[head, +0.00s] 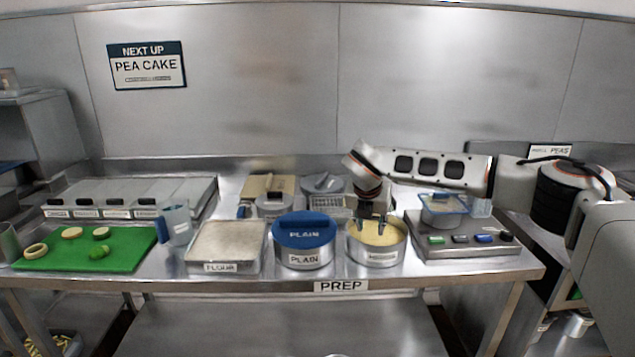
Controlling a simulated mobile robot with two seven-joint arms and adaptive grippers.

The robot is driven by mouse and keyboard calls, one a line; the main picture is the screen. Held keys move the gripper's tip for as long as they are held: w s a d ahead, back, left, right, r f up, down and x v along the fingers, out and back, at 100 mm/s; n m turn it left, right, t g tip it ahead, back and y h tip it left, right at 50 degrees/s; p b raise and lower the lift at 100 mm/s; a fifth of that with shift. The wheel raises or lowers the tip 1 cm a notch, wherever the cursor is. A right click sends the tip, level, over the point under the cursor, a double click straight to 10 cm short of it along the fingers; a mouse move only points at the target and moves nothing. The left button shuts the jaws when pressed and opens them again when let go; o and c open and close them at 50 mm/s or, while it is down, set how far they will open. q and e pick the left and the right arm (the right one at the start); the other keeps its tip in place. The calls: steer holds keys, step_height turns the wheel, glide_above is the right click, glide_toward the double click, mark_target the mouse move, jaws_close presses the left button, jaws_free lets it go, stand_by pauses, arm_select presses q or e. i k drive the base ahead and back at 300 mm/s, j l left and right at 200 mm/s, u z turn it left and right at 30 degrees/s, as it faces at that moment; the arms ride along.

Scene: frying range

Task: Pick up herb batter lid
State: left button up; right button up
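A round metal tub (375,256) with pale yellow contents stands uncovered at the table's front, right of centre. Its front label is too small to read. My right gripper (372,227) points down over this tub, its two fingers apart with nothing visible between them. I cannot tell whether the fingertips touch the contents. No lid is clearly marked as herb batter. A grey round lid-like piece (324,183) lies at the back of the table, partly behind other things. A blue lid (303,232) marked PLAIN covers the neighbouring tub (304,259). My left gripper is not in view.
Left of the tubs are a flour tray (206,267), a blue-handled jug (177,224) and a green board (75,256) with food pieces. A button panel (470,247) and a blue-rimmed clear container (442,210) stand to the right. The front is crowded.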

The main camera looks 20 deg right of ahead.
mark_target(324, 184)
steer(key=i, duration=1.55)
